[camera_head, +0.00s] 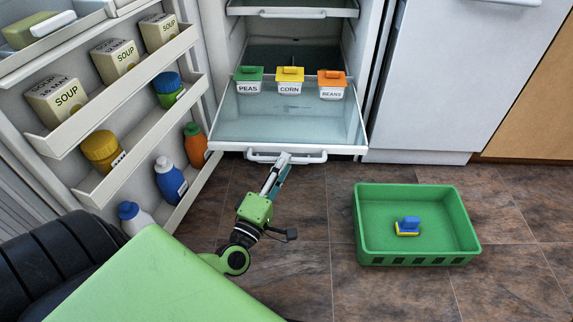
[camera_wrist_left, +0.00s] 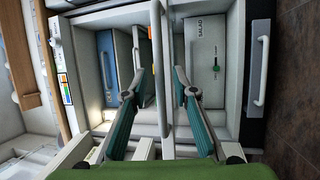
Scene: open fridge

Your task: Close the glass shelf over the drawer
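The glass shelf (camera_head: 287,122) is pulled out of the open fridge, with a white front edge and a white handle (camera_head: 263,157). My left gripper (camera_head: 280,163) is at this handle, from the front. In the left wrist view the left gripper's two fingers (camera_wrist_left: 166,72) are apart, with a white vertical bar between them. I cannot tell whether they touch it. A drawer labelled SALAD (camera_wrist_left: 205,65) shows there too. The right gripper is not in view.
Green PEAS (camera_head: 249,80), yellow CORN (camera_head: 290,80) and orange BEANS (camera_head: 331,84) containers stand on the shelf. The open fridge door (camera_head: 130,130) with soup boxes and bottles is at the left. A green crate (camera_head: 415,258) stands on the floor at the right.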

